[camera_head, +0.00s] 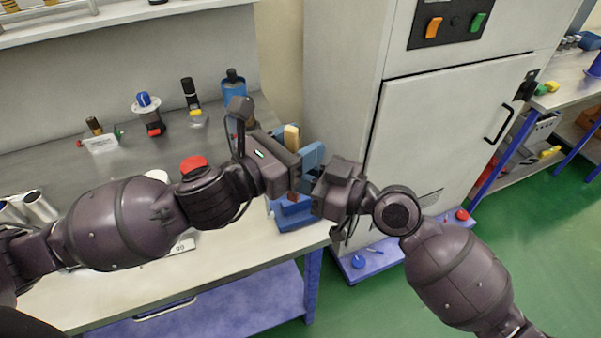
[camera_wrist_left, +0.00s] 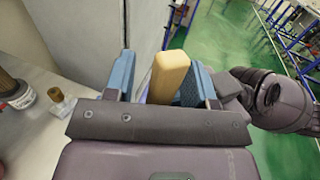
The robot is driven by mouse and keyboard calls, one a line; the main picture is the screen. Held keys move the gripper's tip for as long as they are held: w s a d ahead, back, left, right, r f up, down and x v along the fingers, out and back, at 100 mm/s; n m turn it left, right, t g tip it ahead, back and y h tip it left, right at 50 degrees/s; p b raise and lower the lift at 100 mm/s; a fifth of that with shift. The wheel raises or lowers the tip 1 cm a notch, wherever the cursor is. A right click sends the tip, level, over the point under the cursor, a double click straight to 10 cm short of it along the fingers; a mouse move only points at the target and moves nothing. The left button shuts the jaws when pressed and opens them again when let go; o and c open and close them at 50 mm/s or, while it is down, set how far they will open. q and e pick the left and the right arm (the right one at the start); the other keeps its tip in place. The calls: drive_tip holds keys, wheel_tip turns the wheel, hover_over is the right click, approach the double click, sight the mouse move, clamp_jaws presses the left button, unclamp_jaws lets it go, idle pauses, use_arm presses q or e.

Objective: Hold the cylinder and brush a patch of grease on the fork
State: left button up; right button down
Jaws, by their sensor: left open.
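My left gripper (camera_head: 306,168) has blue fingers and is open above the right end of the bench. In the left wrist view a tan, rounded block-like piece (camera_wrist_left: 168,77) stands between its blue fingers (camera_wrist_left: 160,80), nearer the right one. I cannot tell whether it touches them. A yellowish piece (camera_head: 291,137) shows behind the gripper in the head view. My right gripper (camera_head: 318,192) is close beside the left one; its fingers are mostly hidden. A blue fixture (camera_head: 293,214) is below both. I cannot clearly make out the cylinder, fork or grease.
The bench (camera_head: 250,262) ends just right of the blue fixture. A grey cabinet (camera_head: 440,120) stands beyond. Bottles, including a blue one (camera_head: 233,88), small holders and a red-topped item (camera_head: 193,163) stand behind my left arm. Silver tubes (camera_head: 40,207) lie at the left.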

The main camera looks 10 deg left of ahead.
use_arm(q)
drive_tip(key=v, duration=0.7)
drive_tip(key=shift+s, duration=0.15)
